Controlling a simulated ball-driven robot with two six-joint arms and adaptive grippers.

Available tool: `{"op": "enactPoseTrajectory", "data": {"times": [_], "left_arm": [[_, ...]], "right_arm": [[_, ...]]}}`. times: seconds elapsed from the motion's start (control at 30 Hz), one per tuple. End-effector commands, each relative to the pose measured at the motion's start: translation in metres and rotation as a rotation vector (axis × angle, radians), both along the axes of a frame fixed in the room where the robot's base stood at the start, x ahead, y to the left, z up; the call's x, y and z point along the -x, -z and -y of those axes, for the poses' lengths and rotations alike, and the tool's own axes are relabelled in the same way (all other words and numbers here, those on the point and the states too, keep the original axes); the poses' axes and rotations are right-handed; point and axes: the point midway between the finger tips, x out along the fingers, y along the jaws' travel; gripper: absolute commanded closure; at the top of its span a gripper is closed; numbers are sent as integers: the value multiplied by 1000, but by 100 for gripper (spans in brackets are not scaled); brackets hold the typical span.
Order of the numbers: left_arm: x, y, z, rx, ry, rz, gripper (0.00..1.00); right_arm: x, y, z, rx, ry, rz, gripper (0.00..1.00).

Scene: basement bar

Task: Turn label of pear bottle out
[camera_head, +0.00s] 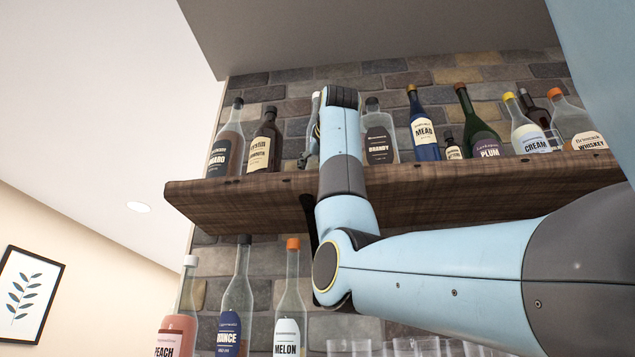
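My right arm comes in from the right and reaches up to the upper shelf (420,195). My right gripper (313,142) is at the shelf, mostly hidden behind my own wrist; only a dark finger part shows at its left side. A clear bottle with a pale cap (316,103) stands right behind the wrist, between the vermouth-like brown bottle and the brandy bottle. Its label is hidden, so I cannot tell whether it is the pear bottle or whether the gripper touches it. No readable pear label shows. My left gripper is out of view.
On the upper shelf, a brown bottle (264,142) stands left of the wrist and a brandy bottle (379,135) close to its right. Mead (423,125), plum (480,125) and cream (527,128) bottles stand further right. Below are a melon bottle (288,315) and several glasses (400,345).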

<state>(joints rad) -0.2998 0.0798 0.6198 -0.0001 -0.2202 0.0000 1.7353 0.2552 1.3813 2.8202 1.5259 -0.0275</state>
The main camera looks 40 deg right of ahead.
Motion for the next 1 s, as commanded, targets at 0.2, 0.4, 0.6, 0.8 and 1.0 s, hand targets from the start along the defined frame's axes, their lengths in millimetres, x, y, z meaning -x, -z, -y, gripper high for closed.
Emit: {"op": "enactPoseTrajectory", "data": {"times": [0.2, 0.4, 0.6, 0.8, 1.0], "left_arm": [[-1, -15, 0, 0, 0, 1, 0], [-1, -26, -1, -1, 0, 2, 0], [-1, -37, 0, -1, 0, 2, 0], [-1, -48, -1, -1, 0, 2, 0], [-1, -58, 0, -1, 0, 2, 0]], "right_arm": [[-2, -2, -2, -1, 137, -5, 75], [-1, -1, -1, -1, 246, -5, 75], [-1, -1, -1, 0, 339, -5, 75], [-1, -1, -1, 0, 421, -5, 75], [0, -1, 0, -1, 492, -5, 75]]}}
